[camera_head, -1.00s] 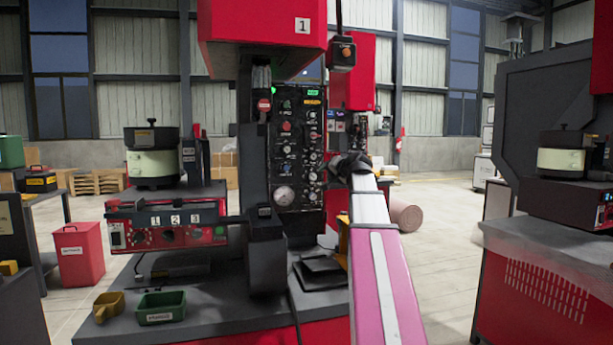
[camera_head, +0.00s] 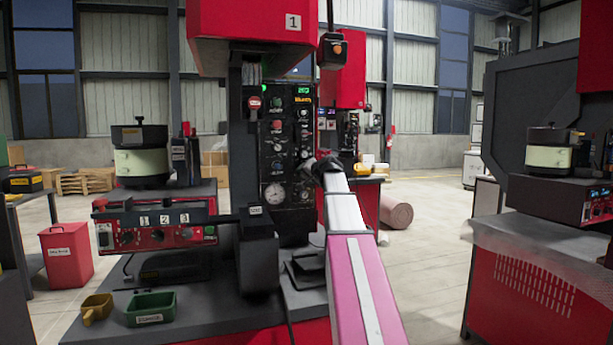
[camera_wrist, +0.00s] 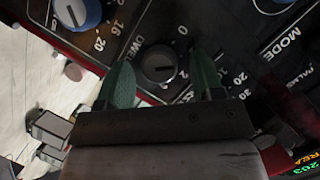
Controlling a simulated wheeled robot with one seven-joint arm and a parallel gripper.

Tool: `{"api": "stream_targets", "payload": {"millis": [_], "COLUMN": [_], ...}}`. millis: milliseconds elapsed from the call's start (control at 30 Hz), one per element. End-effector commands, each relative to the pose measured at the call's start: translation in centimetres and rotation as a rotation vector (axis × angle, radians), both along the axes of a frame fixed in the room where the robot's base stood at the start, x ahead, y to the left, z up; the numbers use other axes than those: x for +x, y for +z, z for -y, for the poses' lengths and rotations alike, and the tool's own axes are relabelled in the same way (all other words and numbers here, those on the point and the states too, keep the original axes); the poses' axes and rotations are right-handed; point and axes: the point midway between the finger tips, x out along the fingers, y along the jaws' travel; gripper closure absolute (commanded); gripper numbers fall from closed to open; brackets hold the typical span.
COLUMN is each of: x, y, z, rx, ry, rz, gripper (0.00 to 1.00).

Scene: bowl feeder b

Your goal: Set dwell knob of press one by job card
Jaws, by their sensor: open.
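Press one (camera_head: 250,30) bears a plate with the number 1. Its black control panel (camera_head: 285,130) carries several knobs, lamps and a round gauge. My gripper (camera_head: 322,165) is at the panel's right edge in the head view, its fingers too small to make out. In the wrist view my gripper (camera_wrist: 163,75) is open, its two green fingers on either side of a dark dwell knob (camera_wrist: 158,62). The partly cut label "DWE" and dial numbers stand around it. I cannot tell whether the fingers touch the knob. No job card is readable.
A blue-capped knob (camera_wrist: 77,13) and a "MODE" label lie close by on the panel. A bowl feeder (camera_head: 140,160) stands left of the press. A green tray (camera_head: 150,308) and a yellow scoop (camera_head: 97,307) lie on the bench. Another machine (camera_head: 540,220) stands at right.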

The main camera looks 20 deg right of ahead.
Motion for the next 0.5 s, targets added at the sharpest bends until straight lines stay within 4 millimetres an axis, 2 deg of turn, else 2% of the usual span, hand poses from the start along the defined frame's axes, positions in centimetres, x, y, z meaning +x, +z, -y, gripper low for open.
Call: {"api": "stream_targets", "payload": {"millis": [233,267,300,400,500], "x": [0.05,0.05,0.04,0.04,0.04], "y": [-0.03,-0.02,-0.02,-0.03,-0.02], "z": [-0.03,-0.03,-0.02,-0.02,-0.02], "rx": [0.0,0.0,0.0,0.0,0.0], "ry": [0.0,0.0,0.0,0.0,0.0], "rz": [0.0,0.0,0.0,0.0,0.0], "gripper": [0.39,0.46,0.59,0.89,0.88]}}
